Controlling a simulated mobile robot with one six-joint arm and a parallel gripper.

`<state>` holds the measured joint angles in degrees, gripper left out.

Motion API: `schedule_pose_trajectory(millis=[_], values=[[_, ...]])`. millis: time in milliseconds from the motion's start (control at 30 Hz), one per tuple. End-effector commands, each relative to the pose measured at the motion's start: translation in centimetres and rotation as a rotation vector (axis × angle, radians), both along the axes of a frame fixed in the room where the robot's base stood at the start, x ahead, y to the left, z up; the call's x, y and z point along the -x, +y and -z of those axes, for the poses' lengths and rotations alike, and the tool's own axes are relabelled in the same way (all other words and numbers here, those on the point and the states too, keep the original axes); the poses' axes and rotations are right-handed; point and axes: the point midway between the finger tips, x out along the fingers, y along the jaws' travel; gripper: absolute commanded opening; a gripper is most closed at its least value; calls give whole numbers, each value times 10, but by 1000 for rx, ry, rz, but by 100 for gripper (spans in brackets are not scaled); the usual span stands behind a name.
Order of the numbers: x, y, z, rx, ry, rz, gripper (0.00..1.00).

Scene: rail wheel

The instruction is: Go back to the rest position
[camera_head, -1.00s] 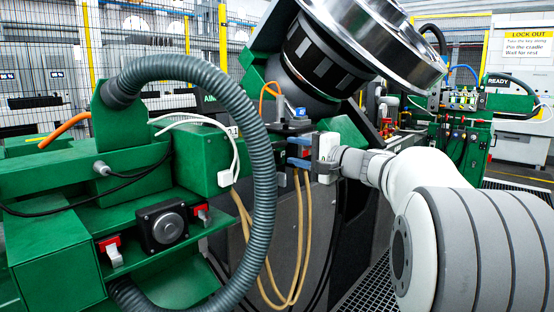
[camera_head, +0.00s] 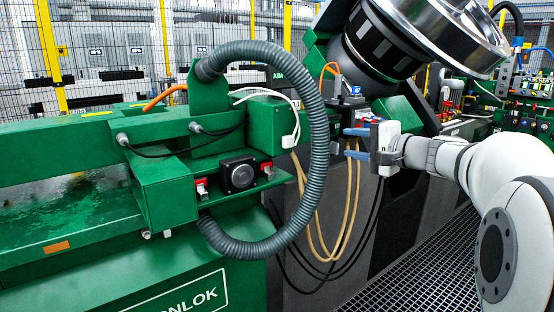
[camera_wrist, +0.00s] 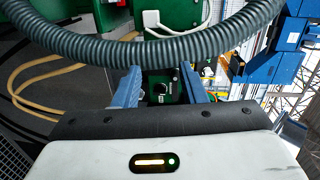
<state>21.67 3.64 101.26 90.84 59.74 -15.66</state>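My gripper (camera_head: 347,144) is at the right of the head view, with its two blue fingers pointing left. In the wrist view the fingers (camera_wrist: 161,84) stand apart with nothing held between them. The gap shows a dark knob unit and green machine parts beyond. A grey corrugated hose (camera_wrist: 160,48) crosses the wrist view just past the fingertips; I cannot tell whether it touches them. In the head view this hose (camera_head: 319,130) loops left of the gripper.
A shiny metal wheel (camera_head: 440,35) sits tilted above my gripper. The green machine (camera_head: 90,150) fills the left. Tan cables (camera_head: 350,195) hang below the fingers. A black knob box (camera_head: 239,175) sits inside the loop. Grating floor (camera_head: 420,260) is clear at lower right.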

Motion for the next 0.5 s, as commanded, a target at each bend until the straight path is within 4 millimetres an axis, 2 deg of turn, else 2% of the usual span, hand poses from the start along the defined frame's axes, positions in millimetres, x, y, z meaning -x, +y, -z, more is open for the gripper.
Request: schedule_pose_trajectory(millis=[33, 267, 367, 467, 500], values=[[7, 7, -7, 25, 16, -14, 38], [40, 37, 1, 170, 119, -86, 38], [63, 52, 4, 258, 175, -128, 38], [94, 66, 7, 377, 243, -183, 38], [110, 71, 8, 437, 273, -209, 38]])
